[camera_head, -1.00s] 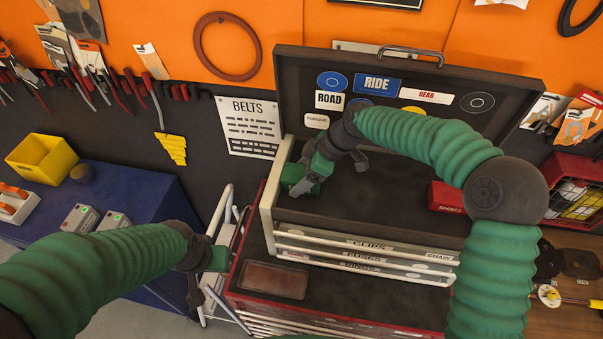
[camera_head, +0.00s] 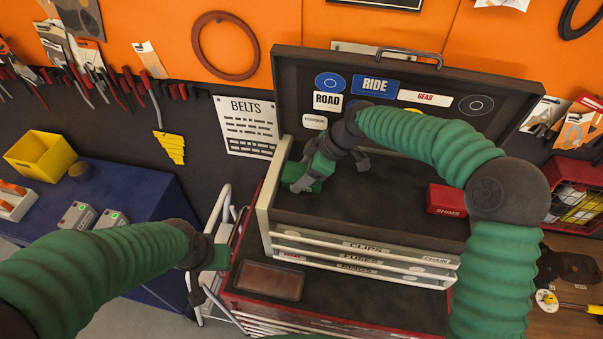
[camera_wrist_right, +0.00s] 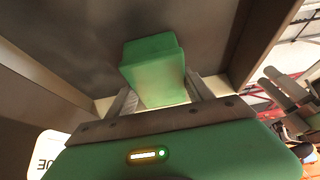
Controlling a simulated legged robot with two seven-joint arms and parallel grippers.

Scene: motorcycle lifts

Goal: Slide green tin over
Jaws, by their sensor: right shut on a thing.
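The green tin (camera_head: 314,186) is in the upper tray of the toolbox (camera_head: 390,217), near its left end. My right gripper (camera_head: 304,182) is shut on it and partly hides it in the head view. In the right wrist view the tin (camera_wrist_right: 153,65) sits between the two fingers (camera_wrist_right: 158,98) and extends past their tips. My left gripper (camera_head: 200,285) hangs low at the left of the red cabinet, away from the tin. Its opening is not clear.
A red SHIMS box (camera_head: 446,200) stands at the tray's right, partly behind my right arm. The tray floor between is bare. The raised lid (camera_head: 440,75) stands behind. A brown dish (camera_head: 270,281) lies on the cabinet top in front.

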